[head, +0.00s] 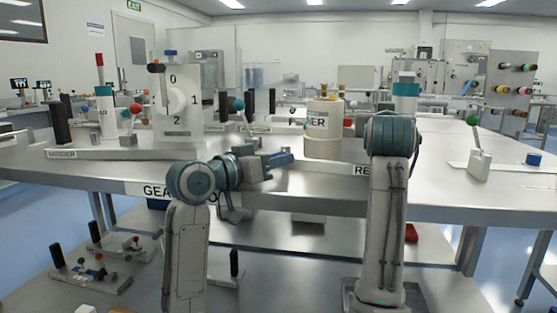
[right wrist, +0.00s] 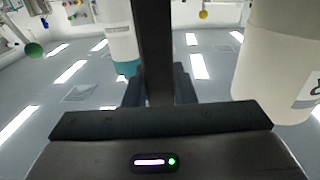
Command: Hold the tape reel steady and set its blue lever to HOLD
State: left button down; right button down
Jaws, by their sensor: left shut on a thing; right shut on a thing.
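My left gripper (head: 268,161) is at the table's front edge, below and left of a white drum (head: 323,122) with a label ending in "ER". My right gripper is hidden behind my right arm in the head view. In the right wrist view, my right gripper (right wrist: 158,85) is shut on a dark upright post (right wrist: 155,40). The white drum also shows there at the right (right wrist: 280,55). I cannot tell which part is the tape reel.
A white dial block (head: 178,105) marked 0, 1, 2 stands at left. A white cylinder with a teal band (head: 405,90) stands behind my right arm. A green-knobbed lever (head: 478,150) is at right. Small lever fixtures (head: 90,275) lie on the lower shelf.

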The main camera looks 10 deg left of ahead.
pick_arm(q)
jog(key=c, duration=1.1)
grip_release()
jog(key=shift+d, duration=0.1)
jog(key=shift+o, duration=0.2)
jog(key=v, duration=1.2)
jog(key=shift+s, duration=0.25)
jog(key=shift+r, duration=0.1)
